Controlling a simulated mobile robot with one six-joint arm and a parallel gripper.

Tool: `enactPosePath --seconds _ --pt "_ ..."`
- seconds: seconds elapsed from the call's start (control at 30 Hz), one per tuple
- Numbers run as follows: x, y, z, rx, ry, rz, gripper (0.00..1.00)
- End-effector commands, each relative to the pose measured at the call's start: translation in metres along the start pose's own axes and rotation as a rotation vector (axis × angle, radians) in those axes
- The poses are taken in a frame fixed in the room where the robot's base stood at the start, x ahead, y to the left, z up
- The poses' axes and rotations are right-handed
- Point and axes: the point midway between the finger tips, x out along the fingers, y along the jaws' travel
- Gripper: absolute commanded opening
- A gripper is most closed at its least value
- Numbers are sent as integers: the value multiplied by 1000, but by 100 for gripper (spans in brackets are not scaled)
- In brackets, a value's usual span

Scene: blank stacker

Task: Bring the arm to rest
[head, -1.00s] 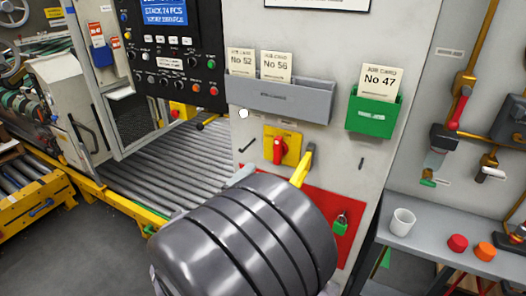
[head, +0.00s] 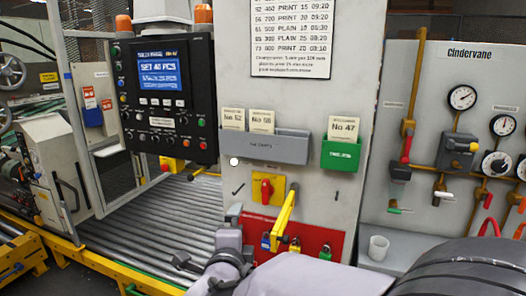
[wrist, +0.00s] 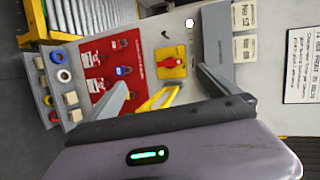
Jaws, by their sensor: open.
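My arm reaches in from the lower right of the head view, with a dark rounded joint and a pale grey link of mine in front. My gripper (head: 208,250) is at the lower centre, in front of the roller conveyor and left of the red padlock board (head: 318,238). In the wrist view its two fingers (wrist: 160,90) stand wide apart with nothing between them. Beyond them show the red switch (wrist: 172,63) on its yellow plate and a yellow handle (wrist: 158,100). I cannot tell the exact gap to the panel.
A control panel (head: 165,100) with a lit screen hangs at the left above the roller conveyor (head: 150,222). A grey card holder (head: 265,146) and a green card holder (head: 342,155) are on the wall. A white cup (head: 378,248) stands on the shelf at right.

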Motion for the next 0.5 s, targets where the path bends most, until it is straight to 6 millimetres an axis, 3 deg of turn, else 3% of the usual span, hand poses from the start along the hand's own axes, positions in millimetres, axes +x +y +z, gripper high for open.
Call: enactPosePath --seconds 0.13,0.23,0.27,0.4,0.5 --pt "-26 -20 -26 -147 -167 76 100" --pt "-70 -16 -54 -359 -316 151 100" --pt "-89 -10 -65 -442 -362 183 100" --pt "-182 49 -124 -813 -522 374 100" --pt "-226 83 -152 -953 -576 490 100"
